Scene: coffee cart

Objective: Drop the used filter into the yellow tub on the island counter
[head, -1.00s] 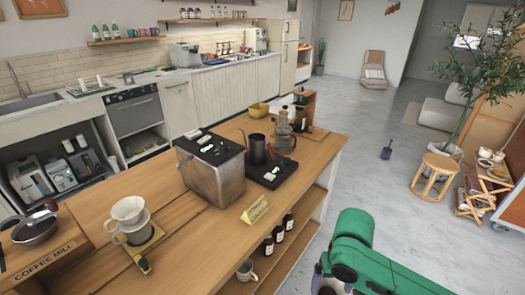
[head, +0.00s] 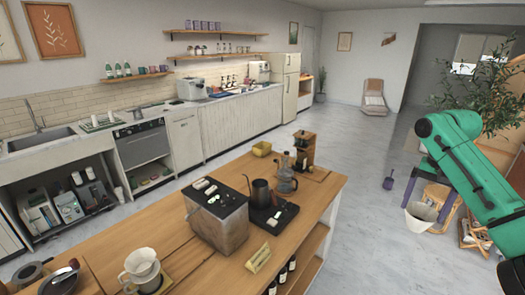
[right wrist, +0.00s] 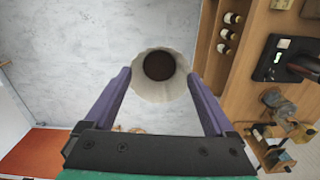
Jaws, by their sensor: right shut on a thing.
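The used filter (head: 420,216) is a white paper cone. In the right wrist view its fluted rim (right wrist: 139,82) surrounds dark brown grounds. My right gripper (head: 426,204) is shut on the filter, with its purple fingers on either side. It holds the filter in the air over the floor, right of the island counter (head: 290,237). The small yellow tub (head: 262,149) stands near the island's far end, well left of the filter in the head view. My left gripper is not in view.
On the island, a wooden-bodied grinder (head: 305,150), a glass carafe (head: 286,184), a black kettle (head: 260,194) and a metal machine (head: 217,222) stand near the tub. A white dripper (head: 141,268) is at the near left. Stools and a plant stand behind my right arm.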

